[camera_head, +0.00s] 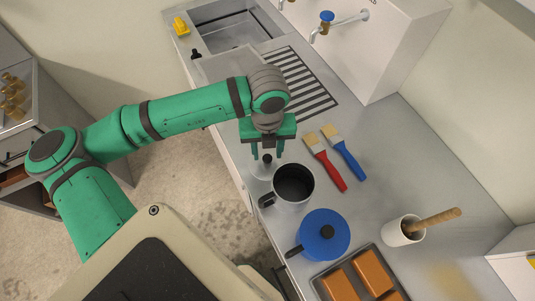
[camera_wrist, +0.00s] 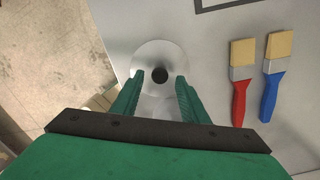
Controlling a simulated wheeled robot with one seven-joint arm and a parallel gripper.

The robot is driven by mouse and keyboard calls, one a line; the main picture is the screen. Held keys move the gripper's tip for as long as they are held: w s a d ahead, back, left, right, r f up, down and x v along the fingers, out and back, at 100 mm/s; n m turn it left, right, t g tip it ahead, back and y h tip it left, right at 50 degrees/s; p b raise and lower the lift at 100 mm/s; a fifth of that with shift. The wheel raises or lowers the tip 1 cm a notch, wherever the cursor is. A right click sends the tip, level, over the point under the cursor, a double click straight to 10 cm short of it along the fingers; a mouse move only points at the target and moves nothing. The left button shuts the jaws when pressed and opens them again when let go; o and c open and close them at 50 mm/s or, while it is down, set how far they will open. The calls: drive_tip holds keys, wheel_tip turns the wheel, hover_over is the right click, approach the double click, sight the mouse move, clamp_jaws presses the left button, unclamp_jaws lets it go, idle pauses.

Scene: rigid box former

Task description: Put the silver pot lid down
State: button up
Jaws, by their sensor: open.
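The silver pot lid (camera_wrist: 148,63) is a round metal disc with a black knob (camera_wrist: 160,74). It lies on the steel counter near its front edge, and it also shows in the head view (camera_head: 262,171), partly hidden by my gripper. My gripper (camera_head: 267,156) is open above the lid. In the wrist view my fingers (camera_wrist: 154,80) are apart, one on each side of the knob, with a visible gap between them and it. A silver pot (camera_head: 294,186) with a dark inside and no lid on it stands just in front of the lid.
A red brush (camera_head: 326,164) and a blue brush (camera_head: 345,155) lie right of my gripper. A blue lidded pot (camera_head: 322,236), a tray with brown blocks (camera_head: 357,279) and a white cup (camera_head: 402,231) stand nearer. A sink (camera_head: 235,33) is at the back.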

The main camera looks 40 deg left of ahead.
sight(267, 157)
wheel_tip(267, 157, up, 9)
idle(0.3)
